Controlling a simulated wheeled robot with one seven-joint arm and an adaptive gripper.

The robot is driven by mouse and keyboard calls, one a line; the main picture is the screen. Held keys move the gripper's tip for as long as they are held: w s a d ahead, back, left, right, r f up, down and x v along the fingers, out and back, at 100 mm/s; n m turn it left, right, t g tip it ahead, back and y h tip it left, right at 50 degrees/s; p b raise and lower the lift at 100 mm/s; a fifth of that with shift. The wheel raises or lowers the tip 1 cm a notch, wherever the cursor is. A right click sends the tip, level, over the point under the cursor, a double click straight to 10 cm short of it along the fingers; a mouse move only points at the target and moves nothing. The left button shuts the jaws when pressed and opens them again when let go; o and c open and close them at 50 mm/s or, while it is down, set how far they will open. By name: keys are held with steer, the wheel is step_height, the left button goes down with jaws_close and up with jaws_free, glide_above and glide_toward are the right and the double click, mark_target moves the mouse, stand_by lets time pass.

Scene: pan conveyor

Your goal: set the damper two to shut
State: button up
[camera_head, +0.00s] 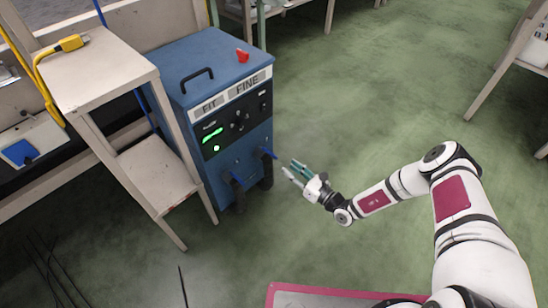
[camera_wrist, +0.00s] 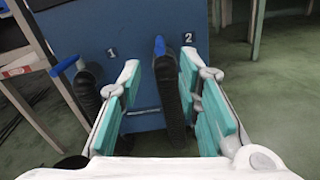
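The blue machine (camera_head: 232,125) has two dark hose ports low on its front, each with a blue lever. In the wrist view, damper two (camera_wrist: 172,95), under the number 2, is a black ribbed hose with a narrow blue lever (camera_wrist: 159,46) at its top, seen nearly end-on. Damper one's lever (camera_wrist: 67,65) sticks out to the left of its hose. Damper two's lever also shows in the head view (camera_head: 268,153). My gripper (camera_head: 294,171) is open and empty, a little right of the ports. In the wrist view its teal fingers stand either side of damper two; contact cannot be told.
A beige stepped stand (camera_head: 100,68) is close on the machine's left. A red object (camera_head: 243,55) and a black handle are on the machine's top. A pink-edged board (camera_head: 320,296) is at the bottom.

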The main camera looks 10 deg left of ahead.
mark_target(273, 155)
steer(key=b+x, duration=0.2)
steer(key=x, duration=0.8)
steer(key=shift+b, duration=0.4)
jaws_close()
